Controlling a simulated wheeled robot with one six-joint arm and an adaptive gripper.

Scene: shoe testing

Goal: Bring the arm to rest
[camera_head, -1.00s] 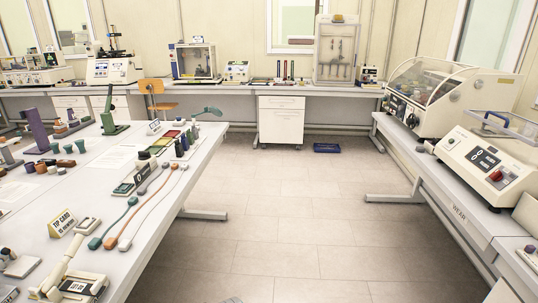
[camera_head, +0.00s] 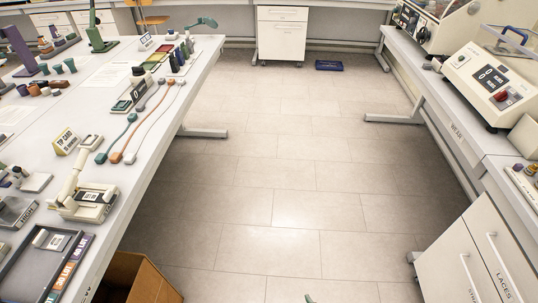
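My gripper and arm cannot be made out in the head view. Only a small greenish tip (camera_head: 309,298) shows at the bottom edge, and I cannot tell what it belongs to. Whether my gripper is open, shut or holding anything is hidden.
A long white bench (camera_head: 205,62) with shoe-testing tools runs along the left. An open cardboard box (camera_head: 150,284) stands on the floor below it. A bench with a test machine (camera_head: 490,88) and a drawer cabinet (camera_head: 462,262) are on the right. The tiled floor (camera_head: 270,170) between is clear.

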